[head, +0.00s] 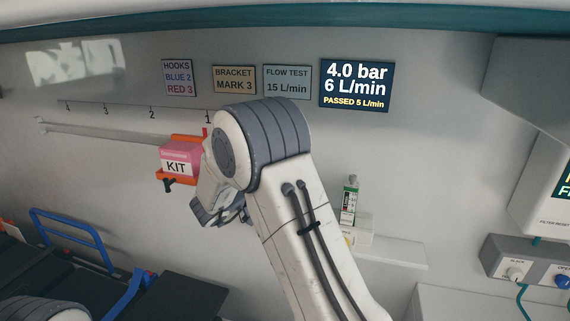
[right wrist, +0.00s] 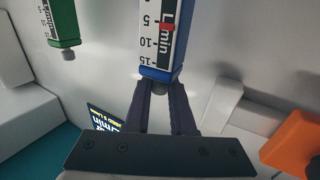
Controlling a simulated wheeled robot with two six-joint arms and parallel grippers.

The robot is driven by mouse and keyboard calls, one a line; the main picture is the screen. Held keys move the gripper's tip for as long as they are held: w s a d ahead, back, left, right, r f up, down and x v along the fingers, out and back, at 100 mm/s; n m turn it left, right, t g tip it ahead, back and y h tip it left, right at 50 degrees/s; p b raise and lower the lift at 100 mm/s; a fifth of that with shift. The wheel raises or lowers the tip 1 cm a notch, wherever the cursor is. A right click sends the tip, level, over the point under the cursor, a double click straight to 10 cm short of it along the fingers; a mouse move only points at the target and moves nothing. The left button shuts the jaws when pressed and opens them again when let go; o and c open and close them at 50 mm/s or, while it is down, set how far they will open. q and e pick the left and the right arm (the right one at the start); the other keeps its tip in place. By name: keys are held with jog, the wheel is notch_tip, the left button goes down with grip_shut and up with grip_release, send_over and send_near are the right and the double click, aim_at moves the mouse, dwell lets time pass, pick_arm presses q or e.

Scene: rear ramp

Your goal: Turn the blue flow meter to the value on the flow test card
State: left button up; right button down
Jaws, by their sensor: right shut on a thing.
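The flow test card (head: 287,82) on the wall reads 15 L/min. The dark display (head: 355,84) beside it reads 4.0 bar, 6 L/min and PASSED 5 L/min. The blue flow meter (right wrist: 177,60) shows in the right wrist view, its red marker (right wrist: 167,27) just past 5 towards 10. My right gripper (right wrist: 160,92) is shut on the grey knob (right wrist: 158,86) at the meter's end. In the head view my right arm hides the blue meter and this grip. My left gripper is not in view.
A green flow meter (head: 350,201) stands right of my arm, above a white shelf (head: 388,249); it also shows in the right wrist view (right wrist: 61,25). A pink KIT box (head: 178,160) sits in an orange bracket on the wall rail (head: 95,134), left of my arm.

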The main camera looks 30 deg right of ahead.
jog(key=m+g+p, duration=0.1)
jog(key=m+g, duration=0.2)
jog(key=g, duration=0.2)
jog(key=shift+r+h, duration=0.1)
jog(key=shift+h, duration=0.2)
jog(key=shift+m+g+p, duration=0.6)
jog(key=shift+m+g, duration=0.7)
jog(key=shift+g, duration=0.8)
jog(key=c, duration=0.8)
grip_release()
jog(key=shift+o, duration=0.2)
